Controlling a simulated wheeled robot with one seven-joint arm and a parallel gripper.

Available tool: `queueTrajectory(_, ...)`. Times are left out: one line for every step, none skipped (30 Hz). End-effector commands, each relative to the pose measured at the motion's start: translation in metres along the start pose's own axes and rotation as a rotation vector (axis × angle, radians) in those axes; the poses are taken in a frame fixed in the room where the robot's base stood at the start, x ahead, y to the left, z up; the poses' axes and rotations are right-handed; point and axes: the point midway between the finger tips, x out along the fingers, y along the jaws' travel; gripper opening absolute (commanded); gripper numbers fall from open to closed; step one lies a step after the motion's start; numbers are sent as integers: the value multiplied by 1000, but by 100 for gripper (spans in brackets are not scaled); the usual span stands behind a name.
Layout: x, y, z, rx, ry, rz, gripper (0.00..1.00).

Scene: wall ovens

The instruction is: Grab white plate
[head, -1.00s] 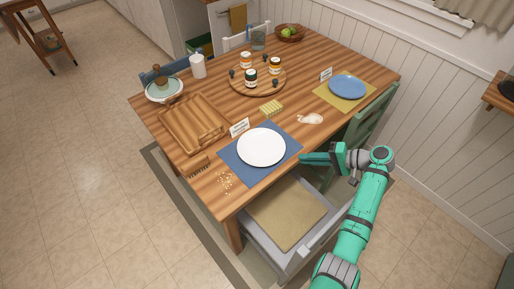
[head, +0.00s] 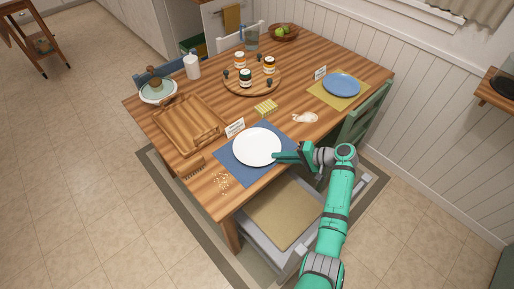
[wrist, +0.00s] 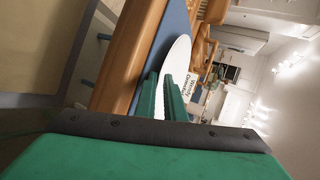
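The white plate (head: 257,147) lies flat on a blue placemat (head: 228,168) at the table's near edge. It also shows in the wrist view (wrist: 180,53), steeply tilted in the picture. My gripper (head: 275,156) is at the plate's right rim, coming in from the right. In the wrist view its two green fingers (wrist: 162,85) are apart, with part of the plate showing between and beyond them. I cannot tell whether the fingers touch the rim.
A green chair (head: 362,120) is at the right. A blue plate (head: 342,85) lies farther back.

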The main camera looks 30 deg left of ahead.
Motion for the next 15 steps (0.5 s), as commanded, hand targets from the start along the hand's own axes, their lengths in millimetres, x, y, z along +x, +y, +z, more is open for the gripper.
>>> queueTrajectory(0, 0, 0, 0, 0, 0, 9)
queueTrajectory(0, 0, 0, 0, 0, 0, 9)
queueTrajectory(0, 0, 0, 0, 0, 0, 2)
queueTrajectory(0, 0, 0, 0, 0, 0, 0)
queueTrajectory(0, 0, 0, 0, 0, 0, 0)
queueTrajectory(0, 0, 0, 0, 0, 0, 0)
queueTrajectory(0, 0, 0, 0, 0, 0, 0)
queueTrajectory(-1, -1, 0, -1, 1, -1, 0)
queueTrajectory(-1, 0, 0, -1, 1, -1, 0)
queueTrajectory(-1, 0, 0, -1, 1, -1, 0)
queueTrajectory(-1, 0, 0, -1, 1, 0, 0)
queueTrajectory(-1, 0, 0, -1, 1, 0, 0)
queueTrajectory(-1, 0, 0, -1, 1, 0, 0)
queueTrajectory(-1, 0, 0, -1, 1, 0, 0)
queueTrajectory(-1, -1, 0, -1, 1, 0, 0)
